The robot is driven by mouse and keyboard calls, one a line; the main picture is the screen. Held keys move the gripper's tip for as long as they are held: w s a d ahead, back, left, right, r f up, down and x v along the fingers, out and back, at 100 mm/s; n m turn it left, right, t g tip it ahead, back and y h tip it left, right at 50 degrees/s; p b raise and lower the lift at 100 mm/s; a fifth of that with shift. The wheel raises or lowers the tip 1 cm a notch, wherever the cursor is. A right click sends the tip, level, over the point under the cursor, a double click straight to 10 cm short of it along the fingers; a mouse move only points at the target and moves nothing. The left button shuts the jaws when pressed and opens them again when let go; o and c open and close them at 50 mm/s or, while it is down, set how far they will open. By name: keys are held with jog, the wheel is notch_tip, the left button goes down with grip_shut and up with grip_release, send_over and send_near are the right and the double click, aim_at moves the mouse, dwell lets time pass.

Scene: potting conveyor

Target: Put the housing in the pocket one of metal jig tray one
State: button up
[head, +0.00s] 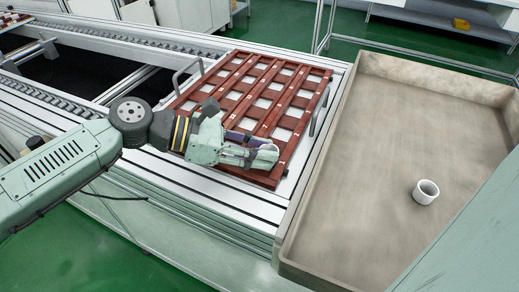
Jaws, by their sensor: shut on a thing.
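A reddish-brown jig tray (318,78) with a grid of pockets and two metal side handles lies on the conveyor. My gripper (264,156) is low over the tray's near right part, pointing right. It is shut on a small pale piece, the housing (268,147), which shows only as a white edge at the fingertips. The fingers hide most of it and the pockets beneath. I cannot tell whether the housing touches the tray or sits in a pocket. The small marks on the tray are too small to read.
A large beige bin (352,168) stands to the right, mostly empty. A white ring-shaped housing (425,192) stands upright on its floor. The conveyor rails (130,38) run to the upper left. A metal handle (187,76) rises at the tray's left side.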

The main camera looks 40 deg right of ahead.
jog(key=shift+s+a+f+b, duration=0.15)
jog(key=shift+s+f+b, duration=0.1)
jog(key=shift+f+b, duration=0.55)
jog(key=o, duration=0.8)
jog(key=shift+s+f, duration=0.1)
jog(key=shift+w+r+p, duration=0.25)
jog(key=shift+r+p, duration=0.6)
jog(key=shift+p, duration=0.35)
jog(key=b+v, duration=0.1)
jog(key=v, duration=1)
jog(key=shift+w+a+r+b, duration=0.15)
jog(key=shift+w+a+b, duration=0.1)
jog(key=shift+w+b, duration=0.1)
